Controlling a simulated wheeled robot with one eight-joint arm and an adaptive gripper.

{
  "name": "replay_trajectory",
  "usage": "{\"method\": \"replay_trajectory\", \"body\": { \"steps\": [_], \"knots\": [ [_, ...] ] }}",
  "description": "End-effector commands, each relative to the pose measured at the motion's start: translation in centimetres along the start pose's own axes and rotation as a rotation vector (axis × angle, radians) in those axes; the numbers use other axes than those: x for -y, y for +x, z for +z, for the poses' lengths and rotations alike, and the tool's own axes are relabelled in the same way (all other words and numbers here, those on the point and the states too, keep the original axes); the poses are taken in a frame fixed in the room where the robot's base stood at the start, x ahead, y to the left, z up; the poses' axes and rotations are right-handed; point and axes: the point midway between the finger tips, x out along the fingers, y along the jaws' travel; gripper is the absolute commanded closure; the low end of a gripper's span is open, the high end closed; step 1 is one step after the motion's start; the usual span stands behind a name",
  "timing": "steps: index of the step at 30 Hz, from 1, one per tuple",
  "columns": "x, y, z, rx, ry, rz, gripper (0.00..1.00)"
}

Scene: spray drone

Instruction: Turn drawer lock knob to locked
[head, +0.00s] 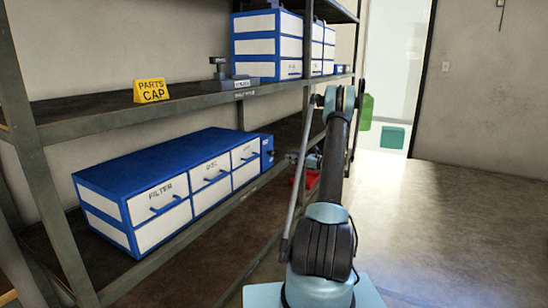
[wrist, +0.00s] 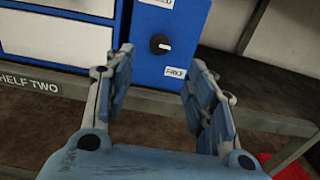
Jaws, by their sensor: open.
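The lock knob (wrist: 160,44) is a small round black knob on a blue panel (wrist: 150,72) at the end of the drawer unit. A pale mark shows on its right side. One white label is above it, cut by the picture's top edge, and another is below right; I cannot read either fully. My gripper (wrist: 160,72) is open and empty, its two fingers below and to either side of the knob, apart from it.
The shelf edge (wrist: 60,96) marked "SHELF TWO" runs under the panel. A grey shelf post (wrist: 252,28) stands to the right. A red object (wrist: 285,166) is low at right. A yellow parts cap sign (head: 151,91) is on the upper shelf. The floor at right is clear.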

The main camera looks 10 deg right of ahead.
Motion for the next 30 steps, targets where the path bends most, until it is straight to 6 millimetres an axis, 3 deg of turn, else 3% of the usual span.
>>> {"method": "replay_trajectory", "body": {
  "steps": [18,30],
  "knots": [
    [0.0,10.5,0.0,0.000,-0.001,0.001,0.50],
    [0.0,12.3,0.0,-0.001,-0.001,0.000,0.50]
  ]
}}
